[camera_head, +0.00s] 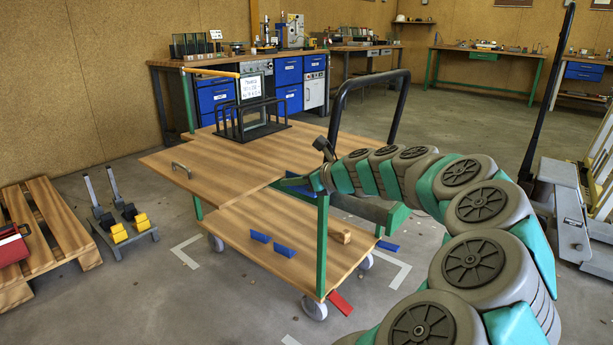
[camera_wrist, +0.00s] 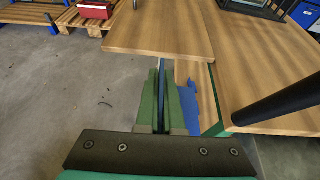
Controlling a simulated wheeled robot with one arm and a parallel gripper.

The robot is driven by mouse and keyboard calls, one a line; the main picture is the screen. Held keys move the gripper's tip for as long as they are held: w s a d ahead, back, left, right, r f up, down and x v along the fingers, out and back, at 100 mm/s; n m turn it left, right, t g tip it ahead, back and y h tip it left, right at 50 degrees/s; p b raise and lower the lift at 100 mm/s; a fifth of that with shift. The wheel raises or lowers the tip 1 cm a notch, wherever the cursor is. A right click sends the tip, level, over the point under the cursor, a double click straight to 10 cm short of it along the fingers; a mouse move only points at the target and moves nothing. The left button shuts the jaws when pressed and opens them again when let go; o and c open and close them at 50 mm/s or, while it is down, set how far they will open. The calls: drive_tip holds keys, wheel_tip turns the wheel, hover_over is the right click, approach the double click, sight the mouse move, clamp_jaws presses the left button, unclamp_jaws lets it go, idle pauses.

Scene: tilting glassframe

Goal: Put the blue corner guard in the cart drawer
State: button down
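My gripper (camera_wrist: 162,84) has its two green fingers close together on a thin blue piece, seen edge-on, which looks like the blue corner guard (camera_wrist: 162,64). In the head view, my gripper (camera_head: 318,192) reaches in at the right side of the wooden cart (camera_head: 232,150), just below its top. Blue shows there under the top's edge (camera_head: 298,186), partly hidden. Two other blue pieces (camera_head: 260,237) (camera_head: 284,251) lie on the cart's lower shelf (camera_head: 245,262). A blue patch (camera_wrist: 206,106) shows beside my fingers in the wrist view. I cannot make out an open cart drawer.
A small wooden block (camera_head: 343,237) is on the lower shelf. A red piece (camera_head: 340,303) lies by the cart's front wheel. A dark rack (camera_head: 252,125) and black push handle (camera_head: 398,105) stand on the cart. A pallet (camera_head: 45,235) is at left.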

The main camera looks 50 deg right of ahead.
drive_tip(key=w+a+f+y, duration=0.1)
drive_tip(key=w+a, duration=0.4)
drive_tip(key=a, duration=0.7)
drive_tip(key=w+a+f+n, duration=0.1)
drive_tip(key=w+a+f, duration=0.2)
drive_tip(key=a, duration=1)
drive_tip(key=w+a+f+n+y, duration=0.1)
drive_tip(key=w+a+f, duration=0.2)
drive_tip(key=w+a, duration=0.4)
drive_tip(key=a, duration=0.5)
drive_tip(key=shift+w+a+g+y, duration=0.3)
drive_tip(key=shift+w+a, duration=0.05)
drive_tip(key=shift+a, duration=0.05)
drive_tip(key=shift+f, duration=0.15)
